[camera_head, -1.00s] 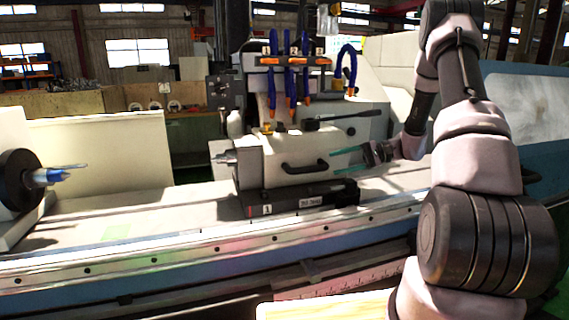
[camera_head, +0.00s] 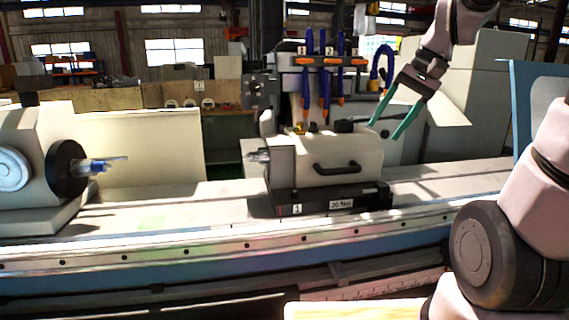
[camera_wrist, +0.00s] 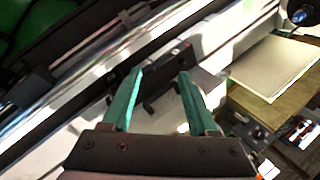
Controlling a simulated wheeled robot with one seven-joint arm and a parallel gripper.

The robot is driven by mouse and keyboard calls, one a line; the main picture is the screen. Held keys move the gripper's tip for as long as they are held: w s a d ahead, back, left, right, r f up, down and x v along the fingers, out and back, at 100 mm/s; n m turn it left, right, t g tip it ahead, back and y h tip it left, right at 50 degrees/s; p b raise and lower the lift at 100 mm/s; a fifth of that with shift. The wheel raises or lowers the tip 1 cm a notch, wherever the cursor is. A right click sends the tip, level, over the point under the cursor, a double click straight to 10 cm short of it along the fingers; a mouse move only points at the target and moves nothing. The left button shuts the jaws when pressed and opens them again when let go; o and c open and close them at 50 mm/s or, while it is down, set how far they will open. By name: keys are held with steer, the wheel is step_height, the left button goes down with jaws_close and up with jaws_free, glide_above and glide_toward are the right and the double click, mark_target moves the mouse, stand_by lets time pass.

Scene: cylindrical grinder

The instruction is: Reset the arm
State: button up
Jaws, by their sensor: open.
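My gripper (camera_head: 390,122) has two long green fingers spread apart, with nothing between them. In the head view it hangs at the upper right, pointing down and left, beside the right end of the tailstock (camera_head: 350,157). The tailstock is a cream block with a black handle on a black base. The wrist view shows the open gripper (camera_wrist: 160,100) from behind, with the tailstock's handle (camera_wrist: 162,93) and part of its body beyond the fingertips. I cannot tell the exact gap between the fingers and the machine.
Blue coolant hoses (camera_head: 325,75) with orange tips stand above the tailstock. The workhead with its dark chuck (camera_head: 66,168) is at the left. The machine bed (camera_head: 190,205) between them is bare. A blue-edged guard panel (camera_head: 513,105) stands at the right.

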steer(key=s+d+r+t+h, duration=0.2)
steer(key=s+r+t, duration=0.2)
steer(key=s, duration=0.3)
steer(key=shift+s+r+t+h, duration=0.25)
steer(key=shift+r+t+h, duration=0.15)
steer(key=shift+t, duration=0.1)
stand_by(0.6)
